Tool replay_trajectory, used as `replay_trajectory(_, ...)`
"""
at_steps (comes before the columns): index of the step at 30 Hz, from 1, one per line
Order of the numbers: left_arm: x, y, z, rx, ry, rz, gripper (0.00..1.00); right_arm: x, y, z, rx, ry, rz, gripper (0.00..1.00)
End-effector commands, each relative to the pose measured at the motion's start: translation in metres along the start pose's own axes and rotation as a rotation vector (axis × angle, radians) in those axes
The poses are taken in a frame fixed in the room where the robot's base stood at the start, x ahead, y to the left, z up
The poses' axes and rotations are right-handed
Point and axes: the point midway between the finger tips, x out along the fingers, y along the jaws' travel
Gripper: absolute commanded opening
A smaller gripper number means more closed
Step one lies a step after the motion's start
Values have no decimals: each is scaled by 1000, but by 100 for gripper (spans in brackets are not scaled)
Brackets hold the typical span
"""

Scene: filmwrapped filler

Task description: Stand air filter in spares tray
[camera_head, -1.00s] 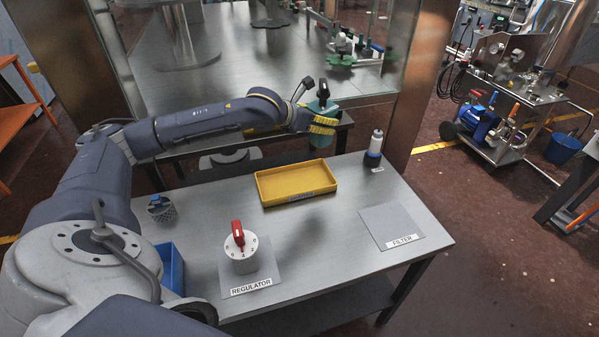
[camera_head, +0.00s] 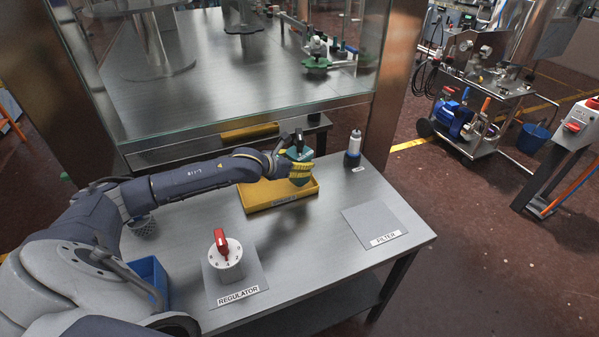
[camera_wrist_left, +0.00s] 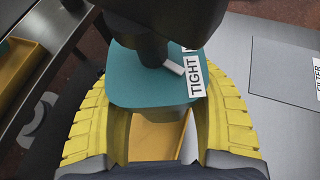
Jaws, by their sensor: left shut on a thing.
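My left gripper (camera_head: 300,174) is shut on the air filter (camera_head: 299,153), a teal body with a dark top part. The filter looks roughly upright over the right part of the yellow spares tray (camera_head: 262,205); I cannot tell whether it touches the tray floor. In the left wrist view the filter (camera_wrist_left: 135,82) sits between the yellow fingers (camera_wrist_left: 160,125), with a white label reading "TIGHT" and a black piece over it. Part of the yellow tray shows below it between the fingers. The filter's lower part is hidden by the fingers. My right gripper is not in view.
An empty grey FILTER mat (camera_head: 372,220) lies at right. A white regulator with a red handle (camera_head: 222,245) stands on the REGULATOR mat. A dark bottle with a white cap (camera_head: 353,150) stands behind the tray's right. A blue bin (camera_head: 147,275) and a mesh cup (camera_head: 142,226) are at left.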

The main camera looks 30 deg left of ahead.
Motion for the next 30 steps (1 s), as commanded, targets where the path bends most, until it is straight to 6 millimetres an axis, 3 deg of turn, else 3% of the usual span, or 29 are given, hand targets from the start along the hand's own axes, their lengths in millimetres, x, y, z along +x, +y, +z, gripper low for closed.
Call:
replay_trajectory(5,4,0,-6,-1,-3,0,8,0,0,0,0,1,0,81)
replay_trajectory(13,17,-1,-30,-3,-3,-1,8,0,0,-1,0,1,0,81)
replay_trajectory(26,19,0,-34,0,-3,0,8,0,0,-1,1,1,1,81)
replay_trajectory(27,20,0,-36,0,0,0,59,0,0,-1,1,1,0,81)
replay_trajectory(30,19,0,-36,0,0,0,70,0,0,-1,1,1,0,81)
